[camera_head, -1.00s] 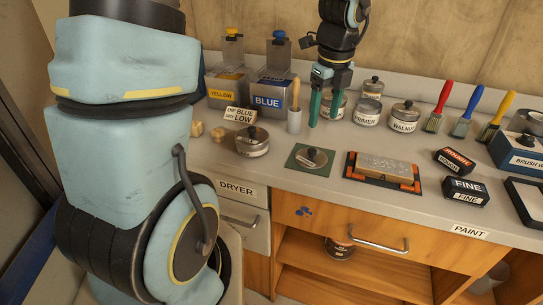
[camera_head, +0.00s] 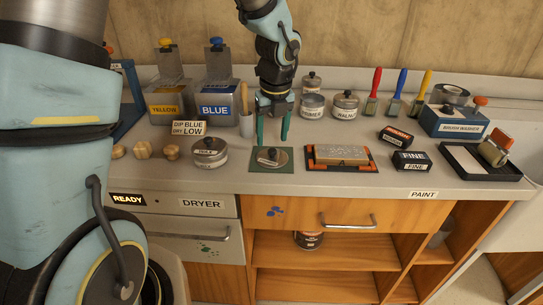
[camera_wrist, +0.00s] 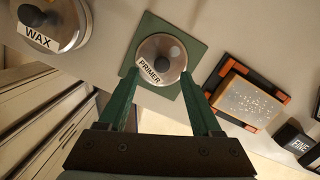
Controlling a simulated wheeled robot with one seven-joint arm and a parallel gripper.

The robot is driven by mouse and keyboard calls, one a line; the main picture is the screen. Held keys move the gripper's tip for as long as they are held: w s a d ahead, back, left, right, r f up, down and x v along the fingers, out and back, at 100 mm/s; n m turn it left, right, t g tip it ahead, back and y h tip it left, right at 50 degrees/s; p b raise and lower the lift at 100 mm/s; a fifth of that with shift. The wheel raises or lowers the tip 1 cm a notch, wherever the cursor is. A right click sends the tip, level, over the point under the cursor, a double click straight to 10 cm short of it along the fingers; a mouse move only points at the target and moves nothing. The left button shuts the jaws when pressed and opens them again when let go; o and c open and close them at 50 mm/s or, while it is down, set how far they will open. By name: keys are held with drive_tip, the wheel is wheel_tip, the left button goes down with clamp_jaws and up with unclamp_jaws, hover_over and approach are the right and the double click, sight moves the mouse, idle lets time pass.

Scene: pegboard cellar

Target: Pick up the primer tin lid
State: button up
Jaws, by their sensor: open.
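The primer tin lid (camera_head: 268,160) is a round metal disc with a dark knob, lying on a green square mat (camera_head: 284,168) near the counter's front. In the wrist view the lid (camera_wrist: 161,70) carries a PRIMER label. My gripper (camera_head: 273,140) points down with its green fingers apart, above and slightly behind the lid in the head view. In the wrist view my gripper (camera_wrist: 158,76) shows its fingertips on either side of the lid's lower part, with nothing held. The primer tin (camera_head: 312,109) stands behind to the right, without a knob on top.
The wax tin (camera_head: 210,155) stands left of the mat, a sanding block in an orange holder (camera_head: 340,157) right of it. Behind are a cup with a brush (camera_head: 246,124), the blue tin (camera_head: 216,108) and the walnut tin (camera_head: 345,107). Bare counter lies in front.

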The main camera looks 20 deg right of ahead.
sight(272, 150)
drive_tip(key=f, duration=0.4)
drive_tip(key=shift+w+d+f+p, duration=0.1)
drive_tip(key=shift+w+d+p, duration=0.05)
drive_tip(key=shift+w+p, duration=0.2)
drive_tip(key=shift+c, duration=0.3)
clamp_jaws()
